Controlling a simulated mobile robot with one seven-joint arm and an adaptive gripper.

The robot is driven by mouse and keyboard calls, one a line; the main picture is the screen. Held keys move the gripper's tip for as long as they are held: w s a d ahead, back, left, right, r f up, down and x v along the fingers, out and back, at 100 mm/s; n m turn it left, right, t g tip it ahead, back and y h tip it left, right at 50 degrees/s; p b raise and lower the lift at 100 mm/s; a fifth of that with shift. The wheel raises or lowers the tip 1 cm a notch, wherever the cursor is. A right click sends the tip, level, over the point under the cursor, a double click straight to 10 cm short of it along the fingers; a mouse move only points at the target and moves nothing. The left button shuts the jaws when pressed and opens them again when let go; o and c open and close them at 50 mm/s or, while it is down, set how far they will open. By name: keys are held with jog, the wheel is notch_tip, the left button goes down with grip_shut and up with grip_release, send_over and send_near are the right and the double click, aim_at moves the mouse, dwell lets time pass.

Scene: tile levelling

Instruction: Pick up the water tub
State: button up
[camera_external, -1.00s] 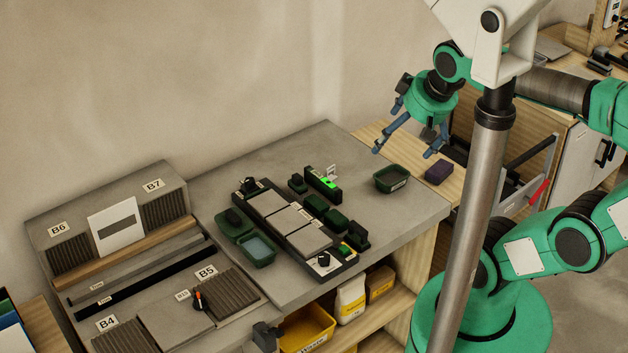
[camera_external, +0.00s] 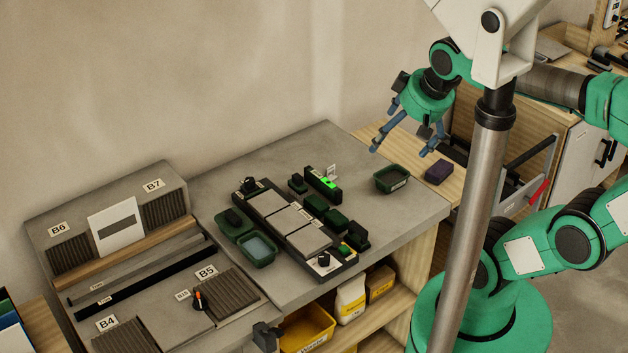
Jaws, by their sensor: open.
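A dark green tub (camera_external: 391,180) with a small label on its front, too small to read, stands near the right end of the grey worktop. A second green tub (camera_external: 258,249), with a pale bluish surface inside that looks like water, stands left of the tile row. I cannot tell for sure which one is called the water tub. My gripper (camera_external: 400,151) is open and empty, pointing down. Its blue fingers are spread and hang above and behind the labelled tub, apart from it.
A dark purple block (camera_external: 438,172) lies just right of the labelled tub. A black frame with grey tiles (camera_external: 288,220) and several small green pieces stand to the left. The worktop (camera_external: 400,211) in front of the labelled tub is clear.

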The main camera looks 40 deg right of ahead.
jog(key=w+a+f+g, duration=0.2)
jog(key=w+a+f, duration=0.25)
jog(key=w, duration=0.35)
jog(key=w+a+f+g, duration=0.1)
jog(key=w+a+f, duration=0.4)
jog(key=w, duration=0.4)
jog(key=w+a+f+g, duration=0.1)
jog(key=w+a+f, duration=0.3)
jog(key=a+f, duration=0.2)
jog(key=w+a+f+g, duration=0.1)
jog(key=w+a+f, duration=0.2)
jog(key=a+f, duration=0.3)
notch_tip(320, 180, down, 4)
jog(key=shift+w+a+f+g, duration=0.15)
jog(key=shift+w+a+g, duration=0.15)
jog(key=shift+w+a, duration=0.1)
jog(key=shift+d+f, duration=0.1)
notch_tip(320, 180, down, 8)
jog(key=shift+f+b, duration=0.2)
jog(key=shift+b, duration=0.7)
